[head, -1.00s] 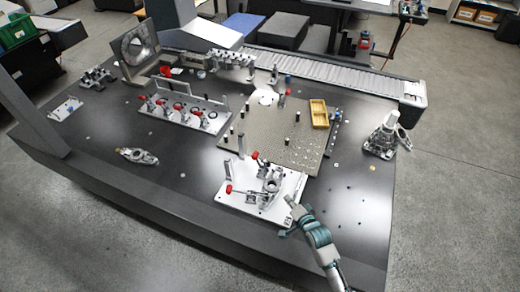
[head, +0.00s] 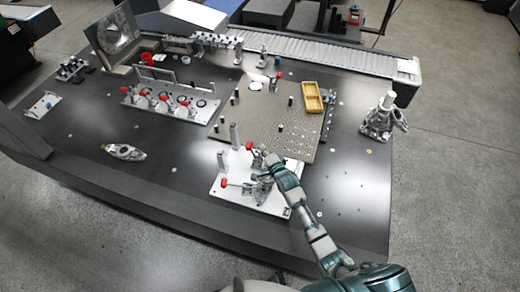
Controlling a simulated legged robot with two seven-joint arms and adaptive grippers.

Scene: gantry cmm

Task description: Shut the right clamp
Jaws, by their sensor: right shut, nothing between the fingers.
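A white fixture plate (head: 232,192) sits at the front of the dark table with a metal part and two red-tipped clamps. One red tip (head: 250,146) is at the plate's back, the right-hand one of the two. The other red tip (head: 223,183) is at the left, its clamp lying low. My right gripper (head: 270,160) is shut and empty, just right of the back red tip, over the plate. It hides part of that clamp, and I cannot tell whether it touches it. My left gripper is not in view.
A perforated plate (head: 265,118) with short posts and a yellow tray (head: 312,98) lies behind. A row of red-tipped clamps (head: 170,102) stands back left. A metal stand (head: 380,118) is at the right edge. The table's front left is mostly clear around a small metal part (head: 125,152).

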